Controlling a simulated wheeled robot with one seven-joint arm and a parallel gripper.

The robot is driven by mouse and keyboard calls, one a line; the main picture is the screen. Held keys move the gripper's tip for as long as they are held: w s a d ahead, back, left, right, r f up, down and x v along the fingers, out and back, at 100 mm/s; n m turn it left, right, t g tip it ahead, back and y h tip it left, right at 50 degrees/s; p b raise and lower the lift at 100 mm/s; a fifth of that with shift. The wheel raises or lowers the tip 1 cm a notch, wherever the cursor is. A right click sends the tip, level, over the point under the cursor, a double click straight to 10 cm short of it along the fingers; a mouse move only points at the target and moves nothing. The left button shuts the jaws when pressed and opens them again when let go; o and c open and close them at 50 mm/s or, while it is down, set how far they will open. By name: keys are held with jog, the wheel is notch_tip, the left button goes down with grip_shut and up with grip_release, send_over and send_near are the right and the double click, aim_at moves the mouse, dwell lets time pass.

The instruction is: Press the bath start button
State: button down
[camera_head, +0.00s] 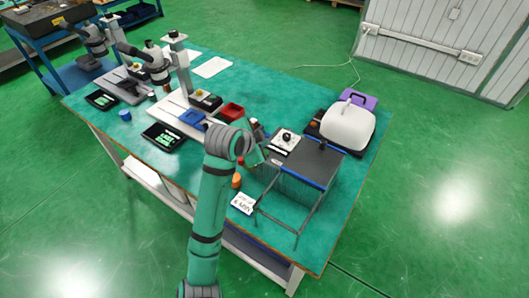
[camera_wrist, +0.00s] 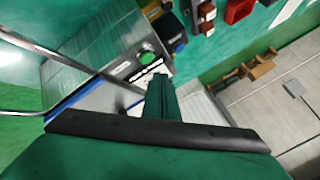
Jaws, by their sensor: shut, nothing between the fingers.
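The bath (camera_head: 310,165) is a grey box with a dark lid and blue edging at the right part of the green table. In the wrist view a round green button (camera_wrist: 146,58) sits on the side panel of the metal bath (camera_wrist: 95,45), above a small label with dark and white areas. My gripper (camera_head: 256,152) is at the left side of the bath in the head view, partly hidden by my arm. In the wrist view my gripper (camera_wrist: 160,82) is shut and empty, its tip just below the button in the picture. I cannot tell whether it touches the panel.
A thin metal frame (camera_head: 298,232) sticks out from the front of the bath. A white rounded machine (camera_head: 348,124) stands behind it. A red tray (camera_head: 231,112), a blue tray (camera_head: 192,118), an orange-topped jar (camera_head: 236,181) and a white label card (camera_head: 243,203) are nearby.

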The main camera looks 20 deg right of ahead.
jog(key=shift+r, duration=1.9)
